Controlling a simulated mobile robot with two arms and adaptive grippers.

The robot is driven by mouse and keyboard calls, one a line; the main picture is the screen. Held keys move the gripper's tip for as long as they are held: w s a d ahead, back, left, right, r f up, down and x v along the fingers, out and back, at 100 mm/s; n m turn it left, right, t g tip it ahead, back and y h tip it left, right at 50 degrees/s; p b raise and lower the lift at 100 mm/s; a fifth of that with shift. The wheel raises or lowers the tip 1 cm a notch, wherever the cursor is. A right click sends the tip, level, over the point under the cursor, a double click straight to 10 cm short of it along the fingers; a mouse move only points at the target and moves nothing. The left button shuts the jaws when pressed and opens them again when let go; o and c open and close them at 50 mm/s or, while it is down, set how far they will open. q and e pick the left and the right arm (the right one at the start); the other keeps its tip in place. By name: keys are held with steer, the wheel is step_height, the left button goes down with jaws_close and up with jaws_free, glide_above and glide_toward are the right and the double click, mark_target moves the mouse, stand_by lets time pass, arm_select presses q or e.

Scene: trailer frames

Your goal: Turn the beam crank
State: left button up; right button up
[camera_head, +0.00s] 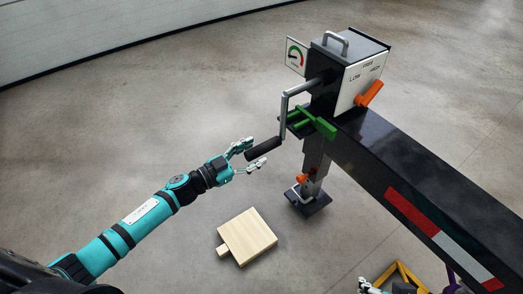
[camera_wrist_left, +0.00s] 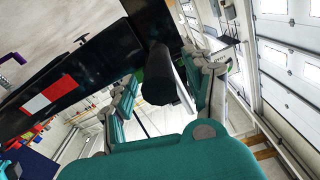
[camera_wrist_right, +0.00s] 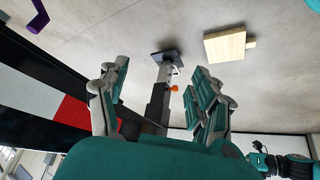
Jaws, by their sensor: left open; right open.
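The beam crank (camera_head: 284,114) is a grey bent rod on the side of a black gear box (camera_head: 325,90). It ends in a black cylindrical grip (camera_head: 263,149). My left gripper (camera_head: 252,154) is open, with its fingertips either side of the grip's free end and not closed on it. In the left wrist view the grip (camera_wrist_left: 158,82) shows end-on between the spread fingers. My right gripper (camera_wrist_right: 160,95) is open and empty beside the black beam (camera_wrist_right: 40,95); only a bit of it shows at the head view's bottom edge.
A green bracket (camera_head: 318,124) and an orange lever (camera_head: 370,93) are on the gear box area. The beam (camera_head: 390,160) runs to the lower right. A jack leg (camera_head: 313,165) stands on its foot below. A wooden block (camera_head: 248,237) lies on otherwise clear floor.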

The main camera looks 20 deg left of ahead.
mark_target(261, 149)
arm_select(q)
steer(key=shift+x, duration=1.7)
arm_select(e)
steer(key=w, duration=0.1)
steer(key=w+a+r+t, duration=0.1)
steer(key=shift+w+r+t, duration=0.1)
steer(key=shift+w+t, duration=0.2)
arm_select(q)
jaws_close()
